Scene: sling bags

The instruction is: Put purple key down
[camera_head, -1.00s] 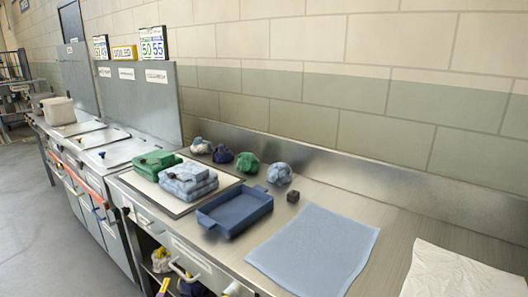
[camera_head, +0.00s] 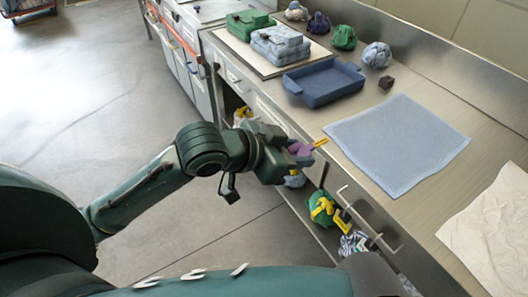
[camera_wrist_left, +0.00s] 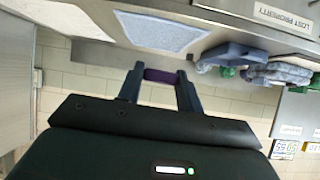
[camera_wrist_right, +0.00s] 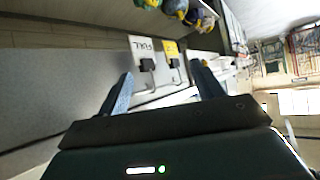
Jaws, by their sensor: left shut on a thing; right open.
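The purple key (camera_head: 300,149) is in my left gripper (camera_head: 297,160), beside the front edge of the steel counter (camera_head: 410,190). A yellow piece (camera_head: 320,143) juts out next to it toward the counter; I cannot tell if it is part of the key. In the left wrist view the purple key (camera_wrist_left: 160,75) lies between the two fingertips, which are shut on it. My right gripper (camera_wrist_right: 163,86) shows only in its wrist view, open with nothing between its fingers.
On the counter are a blue tray (camera_head: 325,88), a pale blue mat (camera_head: 395,144), a small dark cube (camera_head: 386,82) and a white cloth (camera_head: 492,228). Folded stacks and several crumpled bundles stand behind. Below, a shelf holds a green and yellow bundle (camera_head: 322,208).

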